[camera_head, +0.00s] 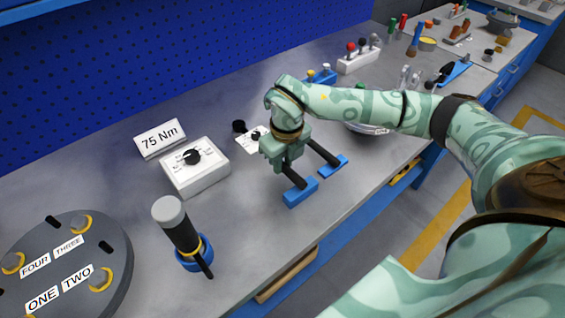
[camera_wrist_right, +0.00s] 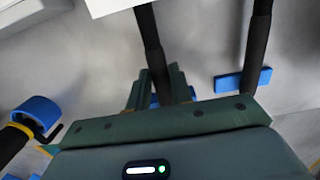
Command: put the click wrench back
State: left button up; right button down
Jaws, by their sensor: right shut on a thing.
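My right gripper (camera_head: 288,160) is over the middle of the bench, pointing down. Two black bars run between it and two blue blocks (camera_head: 301,192) on or just above the bench. The right wrist view shows the bars and one blue block (camera_wrist_right: 229,82) too. A tool with a black handle and grey cap (camera_head: 168,209) stands upright in a blue ring at the front left, apart from the gripper. My left gripper is out of view.
A white box with a black dial (camera_head: 197,178) and a "75 Nm" card (camera_head: 160,140) stand left of my gripper. A round grey flange with numbered places (camera_head: 112,232) is at the left. Several small tools stand further back. Bare bench lies between the dial box and the blue blocks.

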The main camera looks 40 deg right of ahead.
jog(key=c, duration=1.3)
grip_release()
jog(key=shift+s, duration=0.15)
jog(key=shift+o, duration=0.2)
jog(key=shift+r, duration=0.15)
notch_tip(320, 180, up, 12)
jog(key=p, duration=0.3)
jog(key=shift+s, duration=0.45)
